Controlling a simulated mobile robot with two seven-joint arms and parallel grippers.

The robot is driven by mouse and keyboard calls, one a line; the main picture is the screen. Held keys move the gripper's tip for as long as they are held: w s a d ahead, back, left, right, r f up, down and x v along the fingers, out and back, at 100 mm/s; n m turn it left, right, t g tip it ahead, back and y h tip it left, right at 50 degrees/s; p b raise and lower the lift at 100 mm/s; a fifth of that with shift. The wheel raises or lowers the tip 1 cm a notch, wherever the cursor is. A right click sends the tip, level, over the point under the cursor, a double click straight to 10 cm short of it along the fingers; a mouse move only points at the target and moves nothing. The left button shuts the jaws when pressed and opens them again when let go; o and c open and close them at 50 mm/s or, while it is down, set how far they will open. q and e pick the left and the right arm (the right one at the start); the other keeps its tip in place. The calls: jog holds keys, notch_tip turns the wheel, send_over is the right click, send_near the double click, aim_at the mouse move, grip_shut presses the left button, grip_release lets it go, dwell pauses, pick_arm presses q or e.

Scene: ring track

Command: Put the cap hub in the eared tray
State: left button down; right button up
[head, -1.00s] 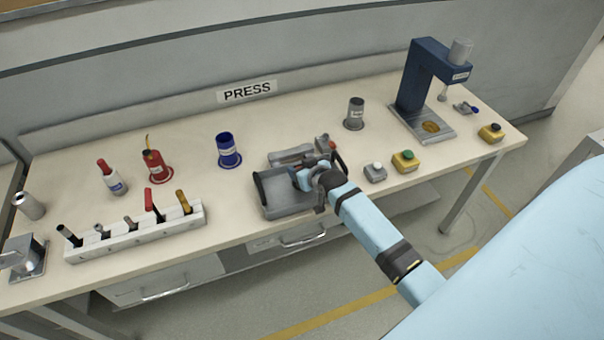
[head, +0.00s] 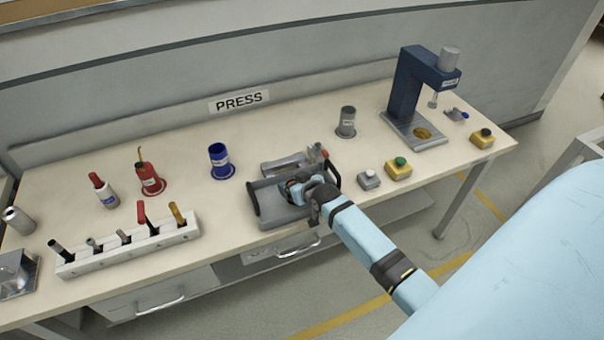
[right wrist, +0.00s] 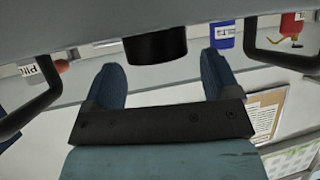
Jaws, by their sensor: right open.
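The eared tray (head: 283,222) is a grey tray with a black handle at each end, near the front edge of the bench. My right gripper (head: 299,187) is low over its right half. In the right wrist view the blue fingers of the right gripper (right wrist: 161,64) are spread apart. A short black cylinder (right wrist: 155,46), which looks like the cap hub, shows between and beyond them against the grey tray surface, with clear gaps to both fingers. The tray's handles show at both sides there. In the head view the gripper hides this part. My left gripper is not in view.
Behind the tray lie a grey block (head: 284,163) and a grey piece with an orange end (head: 317,152). A blue cup (head: 221,161) and a tool rack (head: 127,246) are left. Button boxes (head: 398,169) and the blue press (head: 405,90) are right.

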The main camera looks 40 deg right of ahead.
jog(key=v, duration=1.2)
jog(key=s+a+f+n+y, duration=0.1)
jog(key=s+a+f, duration=0.3)
jog(key=s+a, duration=0.5)
jog(key=s+a+f+n+g+y, duration=0.1)
jog(key=s+a+f, duration=0.3)
jog(key=s+a, duration=0.4)
jog(key=shift+s+a+n+y, duration=0.4)
jog(key=shift+a+n+y, duration=0.2)
jog(key=shift+n+y, duration=0.25)
jog(key=shift+d+r+p, duration=0.2)
jog(key=shift+r+p, duration=0.95)
jog(key=shift+p, duration=0.05)
